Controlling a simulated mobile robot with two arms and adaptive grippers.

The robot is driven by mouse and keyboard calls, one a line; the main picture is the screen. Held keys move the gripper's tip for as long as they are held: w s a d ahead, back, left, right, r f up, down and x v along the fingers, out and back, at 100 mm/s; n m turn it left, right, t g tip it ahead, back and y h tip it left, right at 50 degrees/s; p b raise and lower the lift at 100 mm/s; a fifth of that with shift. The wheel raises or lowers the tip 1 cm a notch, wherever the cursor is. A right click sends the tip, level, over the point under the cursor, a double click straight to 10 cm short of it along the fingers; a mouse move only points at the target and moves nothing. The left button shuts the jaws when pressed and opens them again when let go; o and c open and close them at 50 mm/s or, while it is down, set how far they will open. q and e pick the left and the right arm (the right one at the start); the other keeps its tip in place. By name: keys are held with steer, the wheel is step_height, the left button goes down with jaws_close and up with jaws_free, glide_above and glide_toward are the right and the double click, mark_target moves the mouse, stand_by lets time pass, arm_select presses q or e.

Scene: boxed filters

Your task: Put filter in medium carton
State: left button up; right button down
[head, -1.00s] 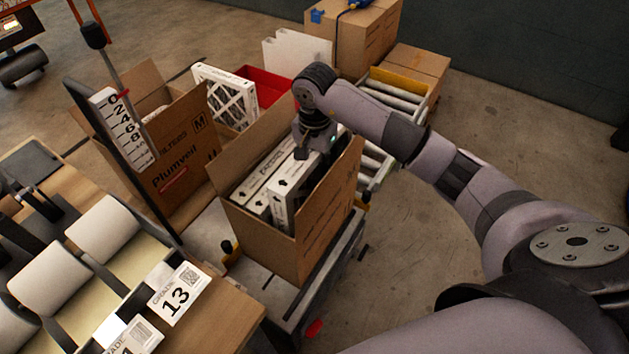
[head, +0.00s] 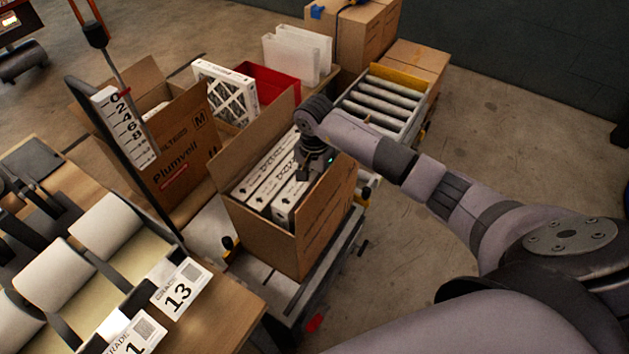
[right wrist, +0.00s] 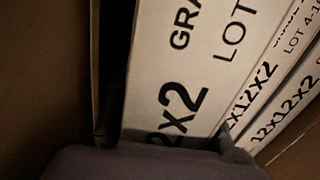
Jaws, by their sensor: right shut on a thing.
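An open brown carton (head: 262,231) stands in the middle of the head view; its printing is too small to read. My right gripper (head: 304,176) reaches down into it from the right, shut on a white-edged filter (head: 284,207). This filter stands upright inside, near the right wall, its top about level with its neighbours. In the right wrist view the held filter (right wrist: 190,65) is between the dark fingers (right wrist: 167,138). Other filters (head: 256,183) stand beside it and also show in the right wrist view (right wrist: 285,100). Another brown carton marked M (head: 187,160) stands behind left. My left gripper is out of view.
A pleated filter (head: 226,90) leans by a red bin (head: 268,84) behind. A roller conveyor (head: 384,100) and closed boxes (head: 366,35) are at the back. A measuring scale (head: 126,127) stands left, above a bench with grade cards (head: 180,286). Floor at right is clear.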

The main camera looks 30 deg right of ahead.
steer(key=shift+f+b, duration=0.4)
steer(key=shift+f, duration=0.05)
steer(key=c, duration=1.3)
jaws_free()
steer(key=shift+r, duration=0.15)
step_height(320, 180, up, 12)
steer(key=shift+r+b, duration=0.1)
steer(key=shift+b, duration=0.55)
steer(key=shift+r, duration=0.4)
